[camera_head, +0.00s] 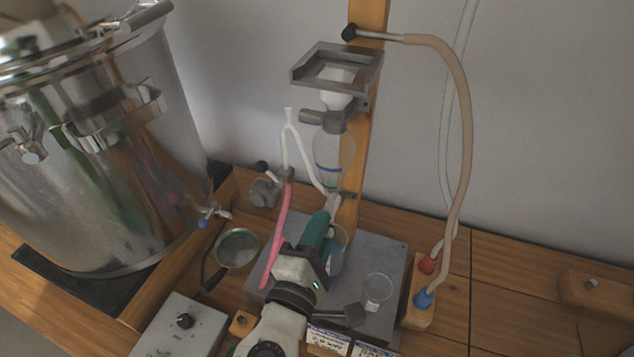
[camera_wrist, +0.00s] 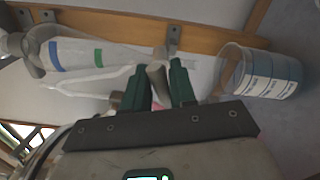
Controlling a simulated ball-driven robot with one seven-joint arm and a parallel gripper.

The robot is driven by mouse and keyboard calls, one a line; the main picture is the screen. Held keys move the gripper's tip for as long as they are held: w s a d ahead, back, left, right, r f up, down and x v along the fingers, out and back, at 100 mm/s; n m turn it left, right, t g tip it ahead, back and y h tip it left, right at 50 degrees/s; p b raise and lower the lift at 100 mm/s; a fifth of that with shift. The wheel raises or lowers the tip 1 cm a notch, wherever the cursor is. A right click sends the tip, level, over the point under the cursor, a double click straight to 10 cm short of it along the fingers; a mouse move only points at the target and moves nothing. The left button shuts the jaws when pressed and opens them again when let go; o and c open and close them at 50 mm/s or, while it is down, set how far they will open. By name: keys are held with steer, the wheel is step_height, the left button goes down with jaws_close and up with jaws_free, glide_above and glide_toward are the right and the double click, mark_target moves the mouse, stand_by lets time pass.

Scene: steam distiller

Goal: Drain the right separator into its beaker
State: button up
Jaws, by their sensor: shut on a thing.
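A clear glass separator (camera_head: 331,158) with blue and green bands hangs upright in a clamp on the wooden post. It also shows in the wrist view (camera_wrist: 110,53), lying sideways in the picture. My gripper (camera_head: 328,212) is at its lower end. In the wrist view, the green fingers (camera_wrist: 160,78) are shut around a pale grey piece at the outlet, apparently the separator's valve (camera_wrist: 157,76). A beaker (camera_head: 339,256) stands below the outlet, partly hidden by my gripper. It shows blue and white markings in the wrist view (camera_wrist: 262,72). Any flow or liquid level cannot be made out.
A large steel vessel (camera_head: 100,160) stands at left. A white Y-shaped tube (camera_head: 288,135) and a pink tube (camera_head: 277,235) run beside the separator. A strainer (camera_head: 237,247) and a small glass (camera_head: 377,289) flank my gripper. A beige hose (camera_head: 467,130) arches at right.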

steer(key=m+b, duration=0.4)
steer(key=b, duration=0.1)
steer(key=shift+a+f, duration=0.2)
steer(key=o, duration=0.7)
steer(key=shift+r+m, duration=0.15)
steer(key=shift+m, duration=0.15)
steer(key=p+v, duration=0.1)
steer(key=v, duration=0.8)
steer(key=shift+d, duration=0.1)
steer(key=shift+s, duration=0.1)
